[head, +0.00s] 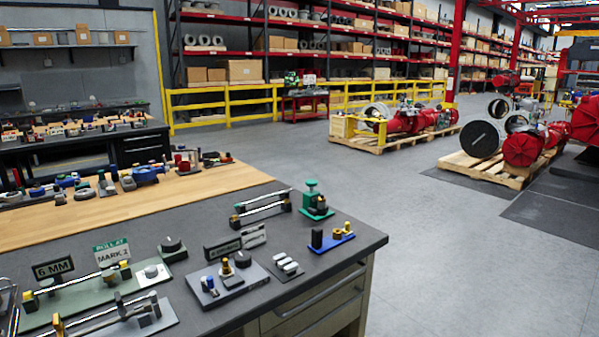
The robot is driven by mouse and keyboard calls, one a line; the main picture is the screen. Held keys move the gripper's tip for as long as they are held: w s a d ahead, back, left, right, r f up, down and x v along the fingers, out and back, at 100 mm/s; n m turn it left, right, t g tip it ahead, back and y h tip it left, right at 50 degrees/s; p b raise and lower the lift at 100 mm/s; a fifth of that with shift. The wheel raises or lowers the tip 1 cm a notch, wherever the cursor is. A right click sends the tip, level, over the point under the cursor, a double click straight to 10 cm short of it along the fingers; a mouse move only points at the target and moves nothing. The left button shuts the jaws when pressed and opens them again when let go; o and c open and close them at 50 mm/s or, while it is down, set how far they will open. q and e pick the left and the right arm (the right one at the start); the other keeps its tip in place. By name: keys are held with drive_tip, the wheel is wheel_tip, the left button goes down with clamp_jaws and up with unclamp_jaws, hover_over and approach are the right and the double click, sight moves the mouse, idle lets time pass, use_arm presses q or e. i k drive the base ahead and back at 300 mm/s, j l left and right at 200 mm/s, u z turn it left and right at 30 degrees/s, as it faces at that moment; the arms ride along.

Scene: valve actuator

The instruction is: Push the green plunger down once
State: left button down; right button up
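The green plunger (311,187) stands upright on a small green base (318,211) near the back right corner of the dark workbench top. It has a wide round cap on a short stem. A small brass-coloured part sits beside the stem on the same base. Nothing touches the plunger's cap. Neither my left gripper nor my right gripper shows in the head view.
Left of the plunger is a rail fixture (262,207). In front are a blue plate with knobs (332,240), grey blocks (287,266) and a plate with knobs (228,283). A "6 MM" sign (53,268) stands at left. Open floor (450,240) lies right of the bench.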

sight(312, 183)
drive_tip(key=i+l+u, duration=0.15)
drive_tip(key=i+l, duration=0.2)
drive_tip(key=i+l+u, duration=0.1)
drive_tip(key=i+l, duration=0.2)
drive_tip(key=l, duration=0.15)
drive_tip(key=i+l+u, duration=0.15)
drive_tip(key=i+l, duration=0.15)
drive_tip(key=l, duration=0.15)
drive_tip(key=i+l+u, duration=0.15)
drive_tip(key=i+l, duration=0.15)
drive_tip(key=l, duration=0.15)
